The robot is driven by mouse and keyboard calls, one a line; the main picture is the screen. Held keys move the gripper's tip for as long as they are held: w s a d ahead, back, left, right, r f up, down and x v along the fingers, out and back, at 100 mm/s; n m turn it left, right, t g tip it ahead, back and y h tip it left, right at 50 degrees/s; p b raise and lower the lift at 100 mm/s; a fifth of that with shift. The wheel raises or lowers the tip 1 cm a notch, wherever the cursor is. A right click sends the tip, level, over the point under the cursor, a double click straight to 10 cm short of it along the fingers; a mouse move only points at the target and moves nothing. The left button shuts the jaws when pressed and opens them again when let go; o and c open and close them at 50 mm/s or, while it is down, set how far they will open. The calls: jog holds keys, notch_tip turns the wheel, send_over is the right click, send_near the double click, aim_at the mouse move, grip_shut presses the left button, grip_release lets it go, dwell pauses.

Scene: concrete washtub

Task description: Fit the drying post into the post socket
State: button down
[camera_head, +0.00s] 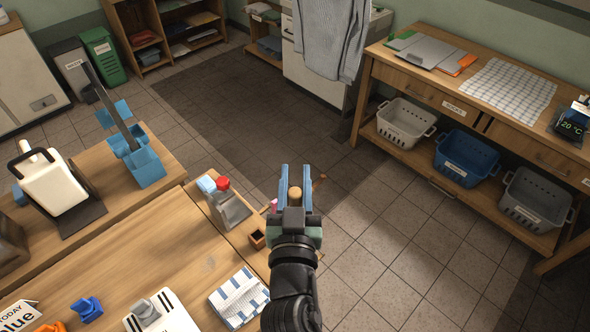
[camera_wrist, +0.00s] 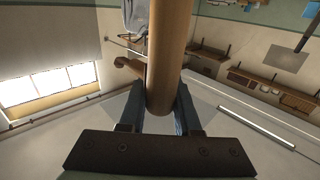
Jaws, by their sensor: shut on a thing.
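The drying post is a round wooden rod (camera_wrist: 170,45) with a short side peg (camera_wrist: 128,64). In the wrist view it stands up between the two blue fingers of my gripper (camera_wrist: 160,108). In the head view my gripper (camera_head: 296,172) is shut on it, and the post's round end (camera_head: 295,194) shows between the fingers. A small brown square block with a dark opening (camera_head: 257,240), which looks like the post socket, sits at the table's right edge. It is just left of my gripper and apart from the post. The post's far end is hidden in the head view.
A blue holder (camera_head: 146,166) stands farther left. Open tiled floor (camera_head: 385,240) lies to the right.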

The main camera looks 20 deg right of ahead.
jog(key=shift+w+a, duration=0.1)
jog(key=shift+w, duration=0.1)
notch_tip(320, 180, down, 6)
jog(key=b, duration=0.6)
jog(key=shift+r, duration=0.1)
jog(key=shift+f+b, duration=2.4)
jog(key=shift+b, duration=0.85)
dwell(1.2)
jog(key=c, duration=0.5)
grip_release()
jog(key=shift+c, duration=0.2)
jog(key=shift+s, duration=0.1)
jog(key=b+v, duration=0.4)
jog(key=v, duration=0.9)
jog(key=shift+b, duration=0.35)
